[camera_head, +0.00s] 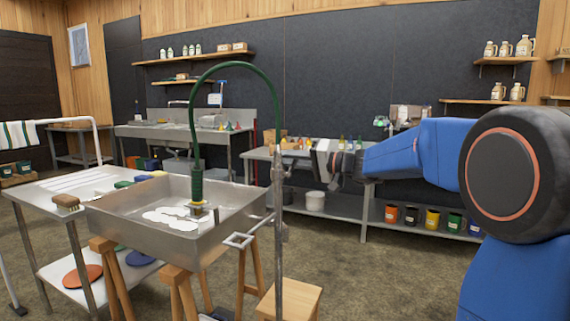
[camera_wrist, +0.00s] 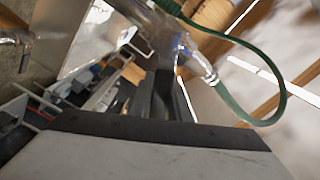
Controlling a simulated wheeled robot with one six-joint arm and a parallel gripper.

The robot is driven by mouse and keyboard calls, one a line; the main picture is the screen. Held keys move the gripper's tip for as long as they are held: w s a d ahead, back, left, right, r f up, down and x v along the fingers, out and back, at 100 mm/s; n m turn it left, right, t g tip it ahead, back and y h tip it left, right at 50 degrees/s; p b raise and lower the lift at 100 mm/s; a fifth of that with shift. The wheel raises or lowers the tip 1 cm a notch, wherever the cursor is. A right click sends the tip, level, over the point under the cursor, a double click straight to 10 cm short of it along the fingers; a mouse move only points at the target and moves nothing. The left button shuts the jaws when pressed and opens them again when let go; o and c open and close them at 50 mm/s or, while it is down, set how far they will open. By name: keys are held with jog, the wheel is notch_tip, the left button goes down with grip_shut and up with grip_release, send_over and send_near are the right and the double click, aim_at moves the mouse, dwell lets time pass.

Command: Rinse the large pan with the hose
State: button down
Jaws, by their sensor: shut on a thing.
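The large pan (camera_head: 150,240) is a wide steel basin on wooden trestles at left centre. White patches (camera_head: 170,218) lie on its floor. The green hose (camera_head: 232,66) arches from the top of a metal standpipe (camera_head: 279,225) and hangs with its thick lower end (camera_head: 197,181) down in the pan, above the patches. The hose also shows in the wrist view (camera_wrist: 284,92). My gripper (camera_head: 298,158) reaches in from the right beside the standpipe. In the wrist view its dark fingers (camera_wrist: 166,82) are shut at the metal valve fitting (camera_wrist: 185,45); the exact contact is unclear.
A steel side table with a brush (camera_head: 66,201) and coloured items adjoins the pan at left. A bench (camera_head: 345,205) with bottles and coloured tins stands behind my arm. The right foreground floor is partly open.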

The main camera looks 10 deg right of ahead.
jog(key=shift+s+a+r+n, duration=0.25)
jog(key=shift+r+n, duration=0.15)
jog(key=shift+n, duration=0.45)
jog(key=shift+s+a+r+n, duration=0.1)
jog(key=shift+s+r+n, duration=0.2)
jog(key=shift+n, duration=0.55)
jog(key=c, duration=1.6)
grip_release()
jog(key=shift+c, duration=0.2)
jog(key=shift+r, duration=0.1)
jog(key=shift+w, duration=0.1)
